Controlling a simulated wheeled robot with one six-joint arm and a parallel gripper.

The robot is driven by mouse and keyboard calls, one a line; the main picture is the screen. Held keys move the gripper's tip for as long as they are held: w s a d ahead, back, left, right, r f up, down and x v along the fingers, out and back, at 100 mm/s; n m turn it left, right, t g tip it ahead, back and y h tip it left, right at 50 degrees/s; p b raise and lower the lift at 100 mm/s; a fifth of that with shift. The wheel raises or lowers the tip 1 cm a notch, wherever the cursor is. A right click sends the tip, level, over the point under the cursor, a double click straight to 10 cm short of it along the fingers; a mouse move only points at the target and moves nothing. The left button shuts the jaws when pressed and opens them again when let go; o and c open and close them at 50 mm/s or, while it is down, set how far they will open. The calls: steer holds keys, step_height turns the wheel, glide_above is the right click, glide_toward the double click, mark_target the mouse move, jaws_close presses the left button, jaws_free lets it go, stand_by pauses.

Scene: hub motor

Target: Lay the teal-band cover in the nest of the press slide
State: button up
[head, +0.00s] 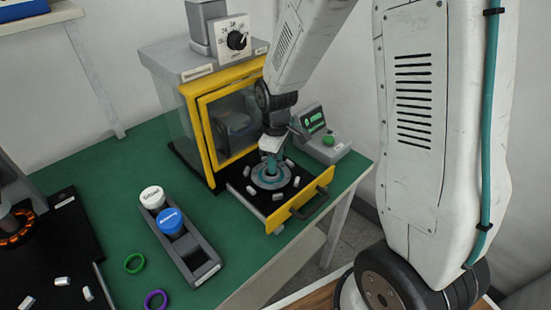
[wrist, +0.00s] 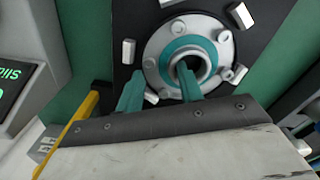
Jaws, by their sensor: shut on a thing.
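The teal-band cover (head: 268,181) is a round grey disc with a teal ring around a central bore. It is over the dark plate of the pulled-out press slide (head: 292,212), and also shows in the wrist view (wrist: 215,70). My gripper (head: 271,165) is above the slide with its teal fingers pointing down. In the wrist view, my gripper (wrist: 160,82) has one finger at the bore and the other by the outer rim, shut on the cover. The nest under the cover is hidden. I cannot tell whether the cover touches it.
The yellow-framed press (head: 205,90) stands behind the slide. A control box with a green button (head: 328,140) is at its right. White pieces lie around the cover. A grey holder with white and blue caps (head: 195,262), a green ring (head: 134,263) and a purple ring (head: 155,300) are left.

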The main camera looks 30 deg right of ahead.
steer(key=shift+f, duration=0.25)
steer(key=o, duration=1.1)
steer(key=shift+c, duration=0.2)
step_height(320, 180, up, 8)
steer(key=shift+f, duration=0.1)
